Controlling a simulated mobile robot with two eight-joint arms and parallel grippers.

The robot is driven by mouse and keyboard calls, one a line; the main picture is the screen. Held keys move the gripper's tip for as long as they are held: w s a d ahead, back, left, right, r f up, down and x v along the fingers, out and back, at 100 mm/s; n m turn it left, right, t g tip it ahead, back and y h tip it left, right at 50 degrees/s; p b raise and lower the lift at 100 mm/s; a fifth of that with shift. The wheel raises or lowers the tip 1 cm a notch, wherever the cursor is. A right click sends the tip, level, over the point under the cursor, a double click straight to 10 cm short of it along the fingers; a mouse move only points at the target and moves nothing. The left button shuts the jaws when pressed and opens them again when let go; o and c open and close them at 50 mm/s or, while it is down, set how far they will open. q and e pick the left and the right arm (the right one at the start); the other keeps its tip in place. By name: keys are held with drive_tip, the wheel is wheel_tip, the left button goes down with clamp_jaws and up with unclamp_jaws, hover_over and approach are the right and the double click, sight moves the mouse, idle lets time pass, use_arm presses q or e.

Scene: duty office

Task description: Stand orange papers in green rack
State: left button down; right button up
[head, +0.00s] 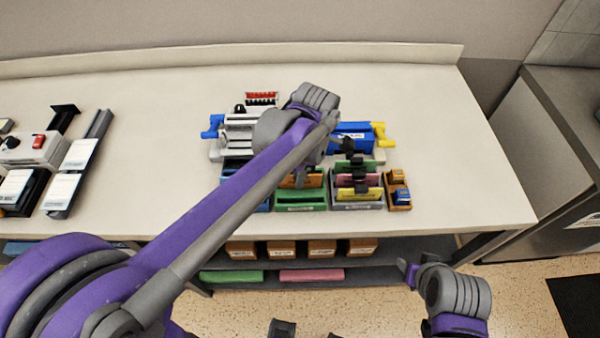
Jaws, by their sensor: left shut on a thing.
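The green rack (301,206) stands near the table's front edge, between a blue rack and a grey rack. Orange papers (287,183) show at the green rack, partly covered by my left forearm; whether they rest on its floor cannot be seen. My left gripper (300,176) is at the papers, over the green rack, mostly hidden behind my own arm. It is shut on what appears to be the orange papers. My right gripper (409,272) is low in front of the table, away from the racks; its jaw opening is unclear.
The grey rack (357,206) holds pink and yellow papers with black clips. A blue rack (232,198) is left of the green one. A small orange-brown holder (398,190) stands at right. A machine with blue and yellow handles (381,134) is behind. The table's right side is clear.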

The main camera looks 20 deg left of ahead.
idle(0.3)
use_arm(q)
drive_tip(key=c, duration=0.7)
unclamp_jaws()
drive_tip(key=shift+r, duration=0.15)
use_arm(e)
drive_tip(key=shift+r, duration=0.1)
use_arm(q)
drive_tip(key=shift+r+p, duration=1.45)
drive_tip(key=shift+r, duration=1.2)
drive_tip(key=shift+r+p, duration=0.8)
drive_tip(key=shift+r, duration=1)
drive_tip(key=shift+w+f, duration=0.1)
use_arm(e)
drive_tip(key=w+r, duration=0.3)
drive_tip(key=r, duration=0.3)
drive_tip(key=shift+r+t, duration=0.2)
drive_tip(key=shift+t, duration=0.2)
